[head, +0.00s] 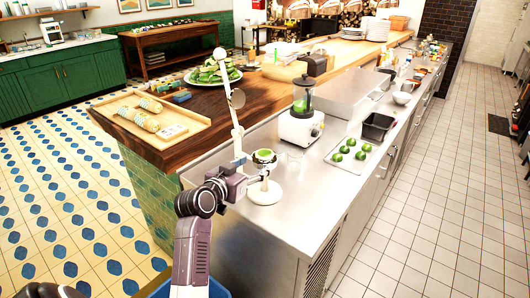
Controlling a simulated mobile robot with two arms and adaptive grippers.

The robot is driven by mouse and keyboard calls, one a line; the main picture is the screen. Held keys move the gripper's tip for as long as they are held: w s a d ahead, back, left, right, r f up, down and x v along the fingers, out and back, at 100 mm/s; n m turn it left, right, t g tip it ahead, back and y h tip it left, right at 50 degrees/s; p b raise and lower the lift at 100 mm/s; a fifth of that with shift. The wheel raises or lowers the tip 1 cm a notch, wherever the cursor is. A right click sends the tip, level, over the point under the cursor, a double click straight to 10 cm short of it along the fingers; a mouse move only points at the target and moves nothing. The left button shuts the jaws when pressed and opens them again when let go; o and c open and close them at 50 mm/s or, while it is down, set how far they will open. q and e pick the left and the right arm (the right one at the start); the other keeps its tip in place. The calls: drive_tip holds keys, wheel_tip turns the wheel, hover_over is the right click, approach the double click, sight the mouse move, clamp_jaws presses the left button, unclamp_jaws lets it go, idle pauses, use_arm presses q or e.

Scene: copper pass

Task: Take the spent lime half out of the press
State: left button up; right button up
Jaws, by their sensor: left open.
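The white press (265,190) stands on the steel counter near its front left corner, with its long lever raised upright. The green lime half (264,156) sits cut face up in the press's cup. My left gripper (255,172) is open at the left side of the press, just below and beside the cup. Its fingers are small in the picture, and I cannot tell whether they touch the press.
A clear glass (294,158) stands close right of the press, and a blender (301,122) behind it. A tray (338,154) with several whole limes lies to the right. A wooden board (150,125) with rolls lies left. The front counter is clear.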

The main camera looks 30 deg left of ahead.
sight(261, 155)
use_arm(q)
drive_tip(key=shift+w+a+r+p, duration=0.15)
drive_tip(key=shift+w+a+r, duration=0.15)
drive_tip(key=shift+w, duration=0.3)
drive_tip(key=shift+w+a+r+p, duration=0.15)
drive_tip(key=shift+w+a+r, duration=0.1)
drive_tip(key=shift+w, duration=0.3)
drive_tip(key=x, duration=0.1)
drive_tip(key=p+x, duration=0.1)
drive_tip(key=x, duration=0.1)
drive_tip(key=p+x, duration=0.1)
drive_tip(key=x, duration=0.1)
drive_tip(key=shift+d+r, duration=0.2)
drive_tip(key=shift+d, duration=0.05)
drive_tip(key=shift+w+a+f, duration=0.1)
drive_tip(key=shift+w+f, duration=0.15)
drive_tip(key=shift+w, duration=0.3)
drive_tip(key=c, duration=0.8)
